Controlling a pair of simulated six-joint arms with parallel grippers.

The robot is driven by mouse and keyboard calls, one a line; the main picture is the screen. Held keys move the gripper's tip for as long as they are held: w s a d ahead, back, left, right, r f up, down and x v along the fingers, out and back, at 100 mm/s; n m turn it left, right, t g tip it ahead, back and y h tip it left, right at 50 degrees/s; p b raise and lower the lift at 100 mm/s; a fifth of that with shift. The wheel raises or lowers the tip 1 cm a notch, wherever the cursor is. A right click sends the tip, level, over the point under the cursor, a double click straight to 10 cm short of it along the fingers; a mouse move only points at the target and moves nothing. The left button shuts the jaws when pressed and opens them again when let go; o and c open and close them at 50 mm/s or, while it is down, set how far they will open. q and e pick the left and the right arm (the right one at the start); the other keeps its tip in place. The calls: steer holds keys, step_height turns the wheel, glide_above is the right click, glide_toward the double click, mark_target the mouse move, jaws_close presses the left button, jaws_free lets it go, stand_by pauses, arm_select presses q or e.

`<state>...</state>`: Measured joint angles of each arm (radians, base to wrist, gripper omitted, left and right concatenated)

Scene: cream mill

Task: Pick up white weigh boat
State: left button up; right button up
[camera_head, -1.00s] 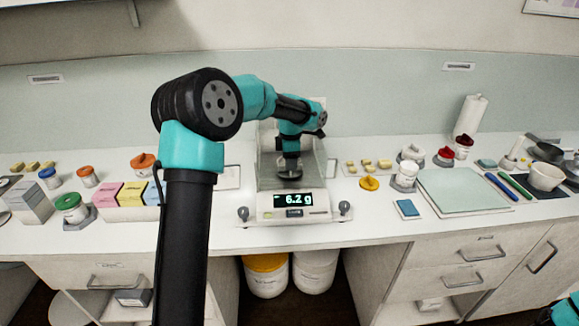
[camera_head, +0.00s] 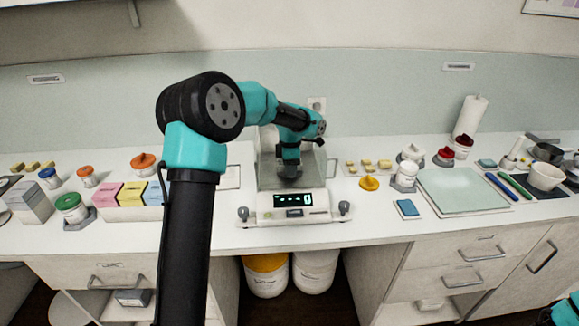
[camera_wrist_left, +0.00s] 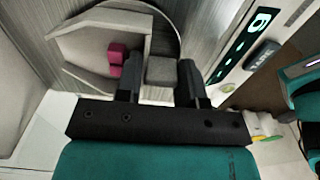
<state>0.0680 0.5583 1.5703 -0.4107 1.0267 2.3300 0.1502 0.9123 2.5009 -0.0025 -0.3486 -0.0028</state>
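In the head view my left gripper (camera_head: 290,168) points down over the balance pan, and the boat is mostly hidden there. I cannot tell how far the boat is off the pan. My right gripper is out of view.
The balance (camera_head: 292,208) has clear shield walls around its pan and a lit display. Colour boxes (camera_head: 130,195) and a green-lidded jar (camera_head: 70,207) stand left. A yellow lid (camera_head: 369,183), a blue pad (camera_head: 407,208) and a pale green mat (camera_head: 462,190) lie right.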

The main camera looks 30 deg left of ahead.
arm_select(q)
step_height(320, 180, up, 10)
steer(key=shift+r, duration=0.1)
stand_by(0.7)
stand_by(0.4)
